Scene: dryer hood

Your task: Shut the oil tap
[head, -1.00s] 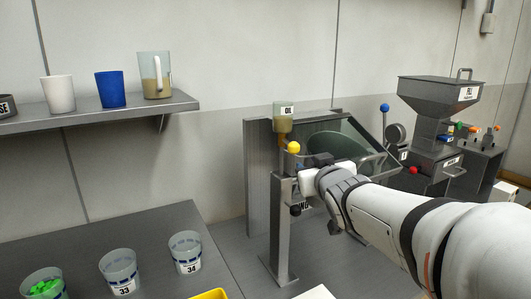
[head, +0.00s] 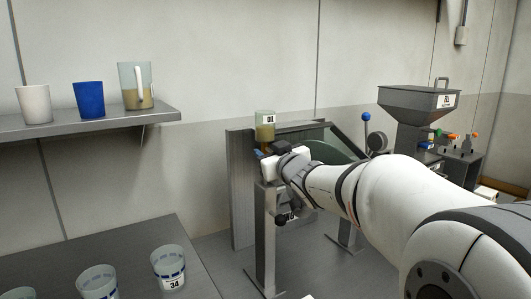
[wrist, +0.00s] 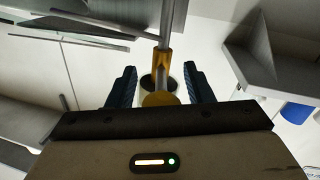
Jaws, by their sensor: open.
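The oil container (head: 265,131), a small clear cup with an OIL label, stands on top of the grey post (head: 265,235) in the head view. My gripper (head: 262,154) is just below it, at the tap. In the wrist view the blue fingers of my gripper (wrist: 158,88) are open. The yellow tap knob (wrist: 160,99) lies between them, close to the palm. A brass-coloured tap body (wrist: 162,58) is just beyond it on a grey rod. I cannot tell whether either finger touches the knob. In the head view my gripper hides the knob.
A glass-fronted grey hood (head: 322,145) stands behind the post. A hopper (head: 420,100) and a blue-knobbed lever (head: 366,117) are to the right. A shelf (head: 95,123) with a white cup, blue cup and jug is at left. Cup 34 (head: 168,267) stands on the table below.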

